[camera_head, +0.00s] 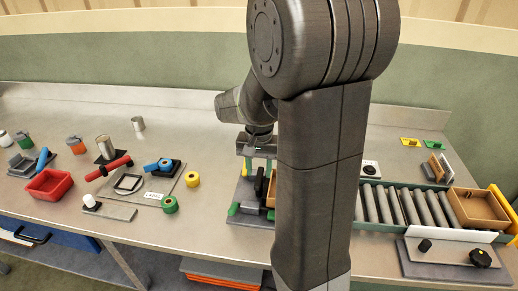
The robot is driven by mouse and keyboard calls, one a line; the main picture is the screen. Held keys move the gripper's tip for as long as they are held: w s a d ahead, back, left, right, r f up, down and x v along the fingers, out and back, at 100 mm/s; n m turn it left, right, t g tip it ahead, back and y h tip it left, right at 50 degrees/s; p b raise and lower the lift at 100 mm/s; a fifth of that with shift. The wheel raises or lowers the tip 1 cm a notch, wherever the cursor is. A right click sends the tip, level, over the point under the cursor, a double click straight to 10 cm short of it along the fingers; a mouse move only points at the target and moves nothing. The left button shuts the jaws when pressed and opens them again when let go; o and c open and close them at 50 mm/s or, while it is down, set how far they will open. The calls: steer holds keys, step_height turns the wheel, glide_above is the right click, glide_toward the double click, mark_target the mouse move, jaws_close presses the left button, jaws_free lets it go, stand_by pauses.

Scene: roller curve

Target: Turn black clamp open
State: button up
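A small black upright piece, which looks like the black clamp (259,183), stands on a grey fixture with green parts (247,213) near the middle of the bench. My gripper (257,168) points down just above it. The fingertips are small and partly merge with the fixture, so I cannot tell whether they touch the clamp or how far apart they are. My arm hides the right side of the fixture.
Right of my arm is a roller conveyor (400,205) with a wooden tray (478,208). A panel with black knobs (424,246) lies in front. Left are a red bin (49,185), a red-handled clamp (108,166), blue and green rolls and cans. Bare bench lies behind them.

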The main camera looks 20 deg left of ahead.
mark_target(259, 176)
step_height(259, 176, up, 12)
stand_by(0.3)
stand_by(0.7)
step_height(259, 176, down, 14)
steer(key=shift+r, duration=0.1)
stand_by(0.4)
steer(key=shift+r, duration=0.1)
